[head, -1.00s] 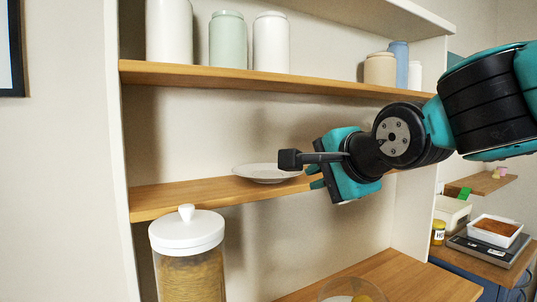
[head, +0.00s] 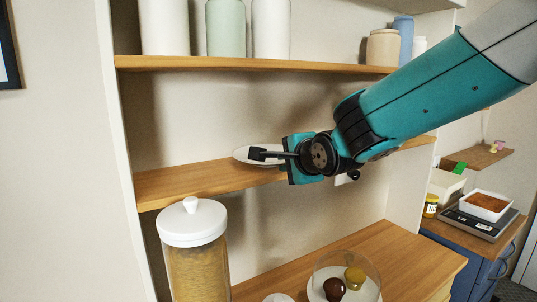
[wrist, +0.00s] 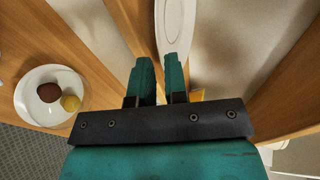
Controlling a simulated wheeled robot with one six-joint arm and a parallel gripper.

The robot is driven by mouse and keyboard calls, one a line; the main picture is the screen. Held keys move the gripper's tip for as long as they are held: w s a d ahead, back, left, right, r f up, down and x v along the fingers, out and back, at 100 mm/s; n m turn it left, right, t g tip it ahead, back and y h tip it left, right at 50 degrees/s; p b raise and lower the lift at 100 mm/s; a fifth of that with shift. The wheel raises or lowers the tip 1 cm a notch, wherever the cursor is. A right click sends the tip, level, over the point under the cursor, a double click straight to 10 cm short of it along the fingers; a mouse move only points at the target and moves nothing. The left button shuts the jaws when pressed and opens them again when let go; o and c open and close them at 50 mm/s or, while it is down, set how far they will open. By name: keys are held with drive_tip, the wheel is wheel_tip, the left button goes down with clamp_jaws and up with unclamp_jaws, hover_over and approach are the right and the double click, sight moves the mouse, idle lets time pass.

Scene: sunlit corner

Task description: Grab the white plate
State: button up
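The white plate (head: 246,154) lies on the middle wooden shelf, near its front edge. My gripper (head: 262,154) is at the plate's right front side and covers part of it. The plate's near rim is close to the fingertips and lines up with the gap and the right finger. I cannot tell whether they touch.
The middle shelf (head: 165,186) is otherwise bare. Jars (head: 226,28) stand on the shelf above. A lidded pasta jar (head: 195,260) stands below on the left. On the lower counter (head: 390,262), a glass dome covers a plate with two round items (head: 345,284). A scale (head: 480,222) is at right.

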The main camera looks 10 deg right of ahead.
drive_tip(key=p+x, duration=0.3)
drive_tip(key=x, duration=0.1)
drive_tip(key=shift+w+a+f, duration=0.1)
drive_tip(key=shift+w, duration=0.15)
drive_tip(key=shift+f, duration=0.1)
drive_tip(key=shift+c, duration=0.4)
clamp_jaws()
drive_tip(key=shift+s+b, duration=0.1)
drive_tip(key=shift+b, duration=0.35)
